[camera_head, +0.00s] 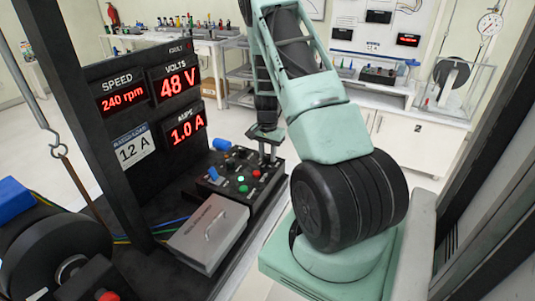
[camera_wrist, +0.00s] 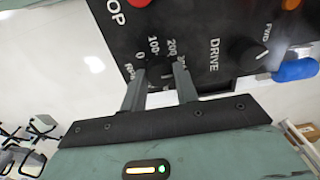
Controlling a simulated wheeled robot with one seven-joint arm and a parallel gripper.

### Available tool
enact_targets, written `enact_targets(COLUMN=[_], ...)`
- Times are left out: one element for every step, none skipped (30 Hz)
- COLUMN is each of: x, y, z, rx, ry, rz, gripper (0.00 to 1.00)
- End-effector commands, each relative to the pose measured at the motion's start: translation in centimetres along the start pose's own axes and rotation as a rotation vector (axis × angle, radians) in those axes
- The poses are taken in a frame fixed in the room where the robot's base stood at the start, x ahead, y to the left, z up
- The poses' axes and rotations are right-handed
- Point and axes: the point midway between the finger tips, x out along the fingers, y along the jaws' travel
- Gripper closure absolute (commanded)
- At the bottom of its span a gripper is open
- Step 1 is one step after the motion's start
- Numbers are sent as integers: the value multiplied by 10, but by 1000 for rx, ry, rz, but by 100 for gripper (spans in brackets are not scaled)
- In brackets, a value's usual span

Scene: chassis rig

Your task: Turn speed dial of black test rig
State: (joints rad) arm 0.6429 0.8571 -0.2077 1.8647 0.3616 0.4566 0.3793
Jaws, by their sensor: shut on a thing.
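The black test rig's control panel (camera_head: 228,200) stands on the rig's dark bench in the head view. My gripper (camera_head: 265,150) reaches down to the panel's far right end. In the wrist view my gripper (camera_wrist: 160,90) has both fingers closed around a black dial (camera_wrist: 160,72). Marks 0, 100 and 200 stand around that dial. The fingers hide much of it, and I cannot read where it points. The speed display (camera_head: 121,92) shows 240 rpm.
A volts display (camera_head: 176,84) reads 48 V and an amps display (camera_head: 185,130) 1.0 A. The drive knob (camera_wrist: 248,54) sits right of the dial, near a blue part (camera_wrist: 295,70). A red button (camera_wrist: 141,3) lies close left. A grey box (camera_head: 208,235) stands before the panel.

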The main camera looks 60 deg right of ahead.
Motion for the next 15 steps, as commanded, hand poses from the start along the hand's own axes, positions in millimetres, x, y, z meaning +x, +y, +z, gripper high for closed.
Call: enact_targets(x=[-1, -1, -1, -1, -1, -1, -1, -1, -1, -1, -1, -1, -1, -1, -1], y=[-1, -1, -1, -1, -1, -1, -1, -1, -1, -1, -1, -1, -1, -1, -1], z=[-1, -1, -1, -1, -1, -1, -1, -1, -1, -1, -1, -1, -1, 0, 0], rx=[1, 1, 1, 1, 0, 0, 0, 0, 0, -1, -1, -1, -1, -1, -1], ry=[2, 2, 3, 2, 2, 2, 2, 2, 2, 2, 2, 2, 2, 2, 1], rz=[-2, -2, -2, -2, -2, -2, -2, -2, -2, -2, -2, -2, -2, -2, -1], gripper=[93, 93, 93, 93, 93, 93, 93, 93, 93, 65, 56, 48, 48, 48, 48])
